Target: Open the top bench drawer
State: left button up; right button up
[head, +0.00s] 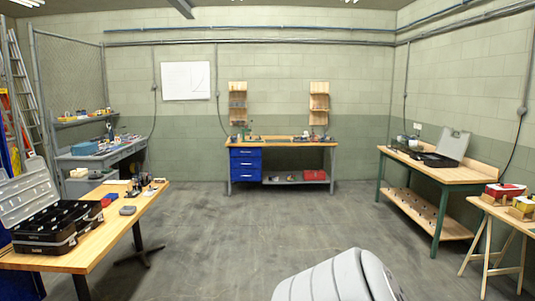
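A workbench (290,144) with a wooden top stands against the far wall. A blue drawer unit hangs under its left end, with three drawers one above another. The top drawer (246,153) is just under the bench top and looks shut, flush with the drawers below. Its handle is too small to make out clearly. The bench is far across the room from me. Neither of my grippers shows. A pale grey rounded part of my own body shows at the bottom edge, right of centre.
Open concrete floor (250,215) lies between me and the bench. A wooden table (100,240) with a black open toolbox (45,228) is at near left. A green-legged bench (440,172) and a trestle table (500,212) stand at right.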

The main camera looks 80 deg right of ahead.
aim_at(236, 152)
jog(key=z, duration=2.45)
jog(key=i+u, duration=0.3)
jog(key=i, duration=9.05)
